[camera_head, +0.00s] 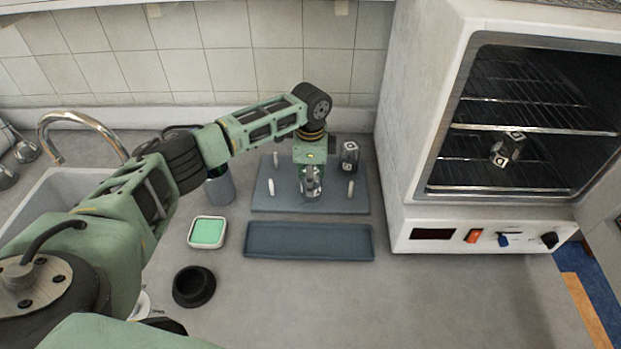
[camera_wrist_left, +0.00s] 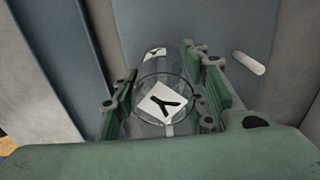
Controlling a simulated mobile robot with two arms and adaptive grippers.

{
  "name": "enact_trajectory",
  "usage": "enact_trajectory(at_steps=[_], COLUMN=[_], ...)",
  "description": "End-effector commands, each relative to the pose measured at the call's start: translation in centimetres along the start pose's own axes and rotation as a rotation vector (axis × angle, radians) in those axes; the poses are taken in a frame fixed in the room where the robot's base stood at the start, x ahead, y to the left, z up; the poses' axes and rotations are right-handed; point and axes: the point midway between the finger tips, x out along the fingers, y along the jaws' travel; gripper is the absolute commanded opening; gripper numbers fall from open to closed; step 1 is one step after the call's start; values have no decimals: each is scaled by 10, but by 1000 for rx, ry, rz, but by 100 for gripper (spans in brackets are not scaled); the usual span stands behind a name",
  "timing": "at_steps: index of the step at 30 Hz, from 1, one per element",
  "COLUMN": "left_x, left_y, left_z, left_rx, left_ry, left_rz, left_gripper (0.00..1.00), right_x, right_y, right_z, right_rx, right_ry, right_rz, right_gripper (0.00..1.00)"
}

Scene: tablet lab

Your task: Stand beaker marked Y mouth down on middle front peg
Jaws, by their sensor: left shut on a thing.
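My left gripper (camera_head: 310,184) points down over the front middle of the grey peg board (camera_head: 333,205). It is shut on the clear beaker marked Y (camera_head: 312,194). In the left wrist view the beaker (camera_wrist_left: 165,98) sits between the two green fingers (camera_wrist_left: 163,106), with a black Y on a white label facing the camera. A white front peg (camera_head: 350,188) stands free to the right and another (camera_head: 271,187) to the left. The middle front peg is hidden by the gripper and beaker, so I cannot tell whether the beaker is around it. My right gripper is out of view.
Another labelled beaker (camera_head: 349,156) stands at the board's back right. A blue-grey tray (camera_head: 309,254) lies in front of the board. A green pad dish (camera_head: 207,231), black round holder (camera_head: 194,287) and grey cup (camera_head: 220,187) stand left. An open oven (camera_head: 408,195) at right holds a labelled vessel (camera_head: 507,150).

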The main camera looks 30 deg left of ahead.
Motion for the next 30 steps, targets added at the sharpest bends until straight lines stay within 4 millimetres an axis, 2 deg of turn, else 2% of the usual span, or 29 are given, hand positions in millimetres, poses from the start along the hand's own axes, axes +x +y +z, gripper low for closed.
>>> enact_trajectory(at_steps=[13,14,15,21,30], left_x=[7,7,6,7,6], left_y=[0,0,0,0,0], left_z=[0,0,0,0,0], left_rx=[0,0,0,0,0], left_ry=[0,1,1,0,0], left_rz=[0,0,0,0,0], left_gripper=[9,42,45,62,62], right_x=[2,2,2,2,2], right_y=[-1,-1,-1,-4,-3], right_z=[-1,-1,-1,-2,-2], right_rx=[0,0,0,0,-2], right_ry=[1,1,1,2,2], right_rz=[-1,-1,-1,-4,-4], right_gripper=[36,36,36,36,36])
